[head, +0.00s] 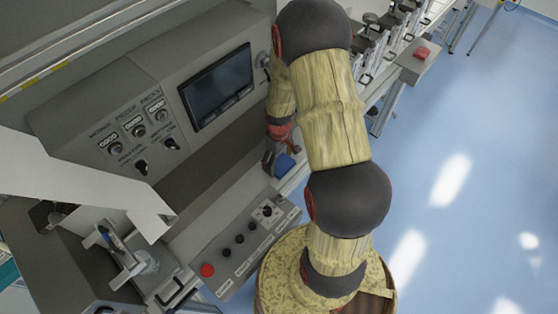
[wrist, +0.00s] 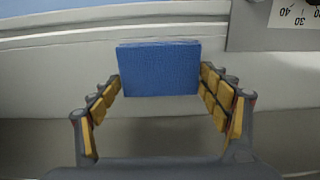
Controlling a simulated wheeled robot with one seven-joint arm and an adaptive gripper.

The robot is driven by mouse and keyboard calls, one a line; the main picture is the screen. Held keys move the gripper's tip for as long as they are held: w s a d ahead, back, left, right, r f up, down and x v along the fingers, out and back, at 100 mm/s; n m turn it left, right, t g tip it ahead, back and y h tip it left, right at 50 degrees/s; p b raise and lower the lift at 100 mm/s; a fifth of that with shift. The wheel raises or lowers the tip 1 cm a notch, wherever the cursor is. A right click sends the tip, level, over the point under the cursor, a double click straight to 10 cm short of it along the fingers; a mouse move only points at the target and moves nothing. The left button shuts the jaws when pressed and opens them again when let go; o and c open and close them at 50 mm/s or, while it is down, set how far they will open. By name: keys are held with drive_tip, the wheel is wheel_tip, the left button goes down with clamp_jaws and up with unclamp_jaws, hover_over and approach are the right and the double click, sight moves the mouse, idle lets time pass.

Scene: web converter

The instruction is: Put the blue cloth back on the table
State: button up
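The blue cloth (wrist: 160,70) is a flat, block-like rectangle between my fingers in the wrist view. In the head view the cloth (head: 285,163) shows as a small blue patch at the front edge of the machine, partly covered by my gripper (head: 281,154). In the wrist view the fingers of my gripper (wrist: 161,74), with yellow pads, stand wide apart and meet the cloth's left and right edges. Pale surface lies behind the cloth; I cannot tell whether the cloth touches it.
A control panel (head: 145,125) with knobs and a dark screen (head: 218,86) stand behind the gripper. A button box (head: 240,238) with a red button sits nearer. A red object (head: 422,53) lies on a grey table end at top right. Blue floor is open at right.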

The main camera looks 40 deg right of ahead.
drive_tip(key=o, duration=0.3)
drive_tip(key=shift+o, duration=0.2)
drive_tip(key=shift+r, duration=0.1)
wheel_tip(320, 180, up, 12)
drive_tip(key=p, duration=0.1)
wheel_tip(320, 180, up, 7)
drive_tip(key=t, duration=0.1)
hover_over(279, 163)
drive_tip(key=w+a, duration=0.1)
drive_tip(key=a, duration=0.2)
drive_tip(key=s+a+r+t, duration=0.2)
drive_tip(key=s+a+r, duration=0.5)
drive_tip(key=r, duration=0.3)
drive_tip(key=s+a+r+m+t, duration=0.1)
drive_tip(key=s+a+r+t, duration=0.1)
drive_tip(key=s+a+r, duration=0.5)
wheel_tip(279, 163, up, 4)
drive_tip(key=a, duration=0.2)
drive_tip(key=shift+a+m+t, duration=0.3)
drive_tip(key=shift+a, duration=0.05)
drive_tip(key=shift+f, duration=0.15)
